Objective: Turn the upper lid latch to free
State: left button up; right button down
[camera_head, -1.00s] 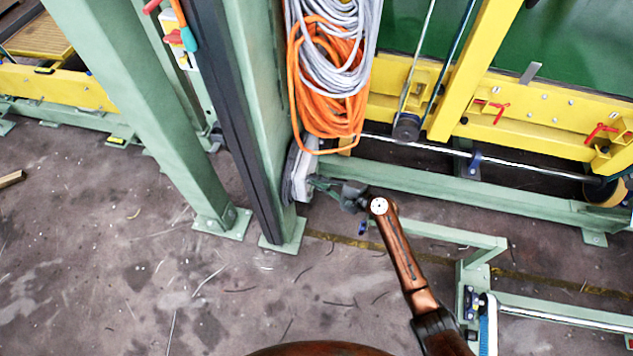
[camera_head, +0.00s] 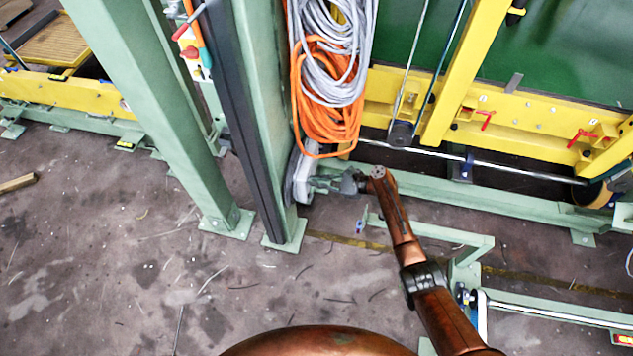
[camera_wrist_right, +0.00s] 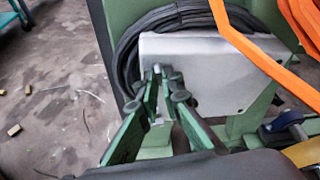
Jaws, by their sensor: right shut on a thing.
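The pale grey box with the lid (camera_head: 301,180) is fixed low on the green post, below the hanging cables. It fills the middle of the right wrist view as a flat light panel (camera_wrist_right: 215,70). My right gripper (camera_head: 318,183) reaches the box's right side. In the right wrist view my right gripper's fingertips (camera_wrist_right: 166,78) are close together at the panel's left edge. They are shut on a small grey piece, apparently the upper lid latch (camera_wrist_right: 157,69); the fingers hide most of it, so its angle cannot be told. My left gripper is not in view.
Orange cable (camera_head: 330,120) and grey cable (camera_head: 330,60) hang just above the box. A black cable coil (camera_wrist_right: 128,50) lies behind the panel. Green posts (camera_head: 165,110) stand left; a low green frame (camera_head: 440,232) lies right. The floor at lower left is mostly clear.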

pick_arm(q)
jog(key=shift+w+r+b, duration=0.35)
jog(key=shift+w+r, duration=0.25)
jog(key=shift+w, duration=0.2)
pick_arm(e)
jog(key=shift+w+m+g, duration=0.1)
jog(key=shift+m+g, duration=0.8)
jog(key=shift+m, duration=0.3)
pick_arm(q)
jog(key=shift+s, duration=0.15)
pick_arm(e)
jog(key=c, duration=2.1)
grip_release()
jog(key=shift+y, duration=0.3)
jog(key=shift+d, duration=0.15)
jog(key=v, duration=1.1)
jog(key=shift+d+r, duration=0.2)
jog(key=shift+d, duration=0.1)
